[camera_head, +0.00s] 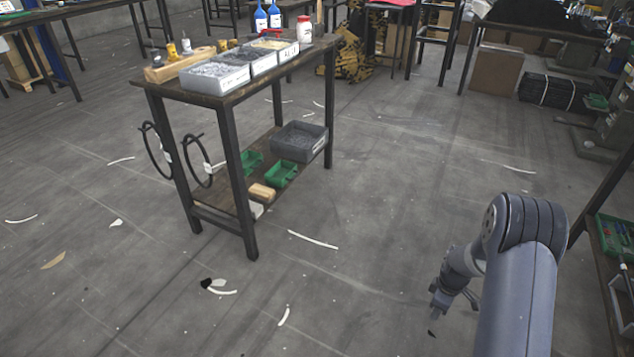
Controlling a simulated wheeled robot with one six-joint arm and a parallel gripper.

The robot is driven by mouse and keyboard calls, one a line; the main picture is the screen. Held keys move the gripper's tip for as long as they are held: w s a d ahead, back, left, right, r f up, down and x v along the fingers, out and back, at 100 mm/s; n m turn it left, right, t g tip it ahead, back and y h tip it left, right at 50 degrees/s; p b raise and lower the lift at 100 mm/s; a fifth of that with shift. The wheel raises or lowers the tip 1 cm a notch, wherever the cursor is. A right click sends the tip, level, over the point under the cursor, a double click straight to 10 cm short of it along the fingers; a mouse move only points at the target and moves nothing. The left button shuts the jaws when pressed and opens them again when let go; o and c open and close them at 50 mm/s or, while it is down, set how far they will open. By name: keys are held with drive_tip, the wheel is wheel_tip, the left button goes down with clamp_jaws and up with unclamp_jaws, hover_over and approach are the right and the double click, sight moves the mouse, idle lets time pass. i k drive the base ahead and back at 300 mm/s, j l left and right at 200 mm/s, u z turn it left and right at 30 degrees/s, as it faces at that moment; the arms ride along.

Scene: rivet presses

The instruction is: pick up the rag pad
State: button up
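I cannot make out for certain which thing is the rag pad. A small red item (272,32) lies at the back of the near workbench, too small to tell what it is. A red flat thing (399,3) lies on a stand at the top edge of the view. My gripper (452,305) hangs over the floor at the lower right, pointing down and well apart from the workbench. It is small and partly turned away, so I cannot tell whether its fingers are open or shut. I see nothing held in it.
The workbench (240,92) carries grey bins, bottles and a wooden block (180,65). Its lower shelf holds green trays (281,174) and a grey bin (299,142). Paper scraps lie on the floor. A shelf unit (598,290) stands at the right edge. The middle floor is clear.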

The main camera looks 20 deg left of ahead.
sight(256, 209)
drive_tip(key=i+l+u, duration=0.1)
drive_tip(key=i+u, duration=0.3)
drive_tip(key=i+l+u, duration=0.4)
drive_tip(key=i, duration=0.2)
drive_tip(key=i+l+u, duration=0.65)
drive_tip(key=u, duration=0.2)
drive_tip(key=i+l+u, duration=0.3)
drive_tip(key=u, duration=0.15)
drive_tip(key=i+l+u, duration=0.15)
drive_tip(key=l+u, duration=0.3)
drive_tip(key=i+l+u, duration=0.1)
drive_tip(key=l+u, duration=0.4)
drive_tip(key=i+l+u, duration=0.3)
drive_tip(key=i+l, duration=0.25)
